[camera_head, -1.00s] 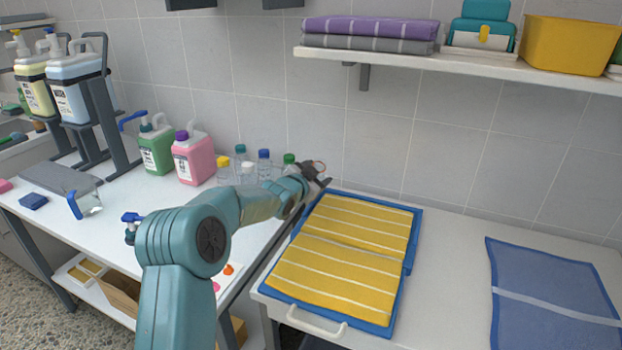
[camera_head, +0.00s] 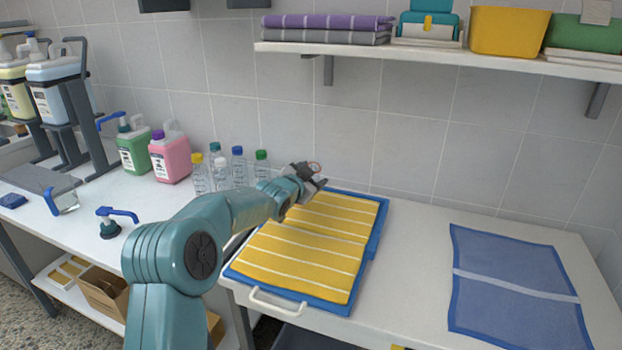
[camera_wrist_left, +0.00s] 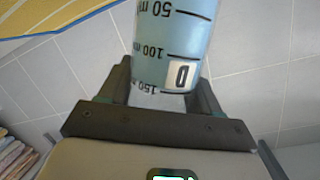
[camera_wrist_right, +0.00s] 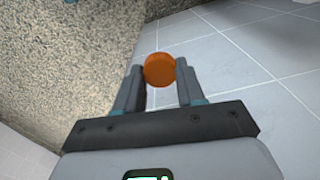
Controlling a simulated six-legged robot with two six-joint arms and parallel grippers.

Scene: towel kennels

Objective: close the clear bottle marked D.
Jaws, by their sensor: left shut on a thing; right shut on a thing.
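My left gripper (camera_wrist_left: 160,95) is shut around the bottle marked D (camera_wrist_left: 172,45). The bottle holds pale blue liquid and has black millilitre marks, which appear upside down in the left wrist view. Its mouth is out of that view. The right gripper is outside the head view.
Several capped bottles (camera_head: 220,174) stand by the wall, left of the left gripper. The striped yellow towel (camera_head: 305,250) lies on a blue one on the worktop. A blue mesh towel (camera_head: 515,285) lies at right. A shelf (camera_head: 430,53) runs above.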

